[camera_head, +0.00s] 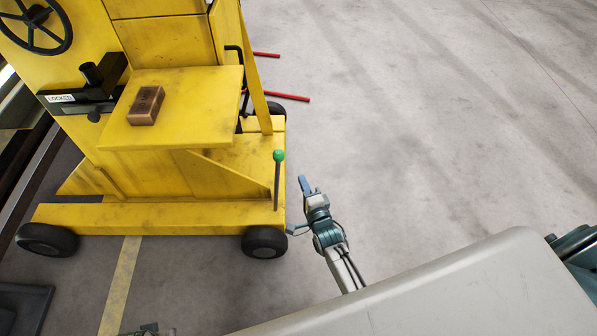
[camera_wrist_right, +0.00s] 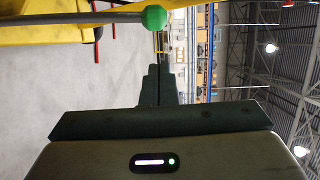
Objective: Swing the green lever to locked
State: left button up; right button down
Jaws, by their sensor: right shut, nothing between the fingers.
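The green lever is a thin grey rod with a round green knob (camera_head: 278,155), standing near upright at the front right corner of the yellow machine (camera_head: 80,215). In the right wrist view the knob (camera_wrist_right: 154,17) and its rod lie across the top, beyond my fingers. My right gripper (camera_head: 304,184) is shut and empty, just right of the rod and a little lower than the knob, with the floor behind it. Its closed fingers (camera_wrist_right: 158,85) show apart from the lever. A small part at the bottom edge may be my left gripper (camera_head: 149,329); its fingers are hidden.
A reddish-brown block (camera_head: 146,105) lies on the machine's yellow shelf (camera_head: 205,85). A plate reading LOCKED (camera_head: 61,98) is on a black latch at the left, below a handwheel (camera_head: 35,22). Red bars (camera_head: 287,97) stick out behind. The floor (camera_head: 430,130) at right is clear.

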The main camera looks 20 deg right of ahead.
pick_arm(q)
jog(key=shift+s+d+f, duration=0.1)
jog(key=shift+s+f, duration=0.05)
jog(key=shift+f, duration=0.1)
pick_arm(e)
jog(key=shift+s+d+r, duration=0.1)
jog(key=shift+s+d, duration=0.05)
jog(key=shift+s, duration=0.9)
jog(key=shift+s+d, duration=0.1)
jog(key=shift+s, duration=0.9)
